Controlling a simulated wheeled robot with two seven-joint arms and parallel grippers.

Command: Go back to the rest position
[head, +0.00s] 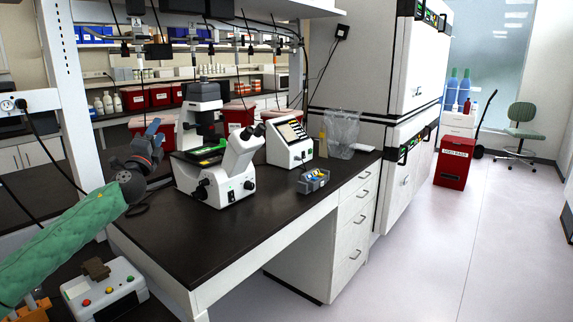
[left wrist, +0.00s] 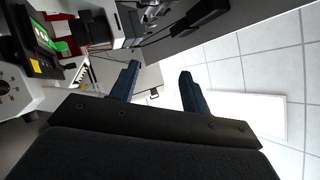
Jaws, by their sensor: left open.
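My left gripper (head: 153,130) is raised at the left of the head view, at the end of my green-sleeved arm. It is in front of the shelf post and left of the white microscope (head: 238,172). In the left wrist view its two dark blue fingers (left wrist: 158,75) stand apart with nothing between them. The jaws are open and empty. Beyond the fingers that view shows pale floor tiles and part of the bench equipment, strongly tilted. My right gripper is not in view.
A black-topped bench (head: 190,245) carries the microscope, a white instrument with a screen (head: 290,143) and a small blue-grey rack (head: 313,181). A white button box (head: 105,290) is at lower left. A red bin (head: 452,165) stands on open floor at right.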

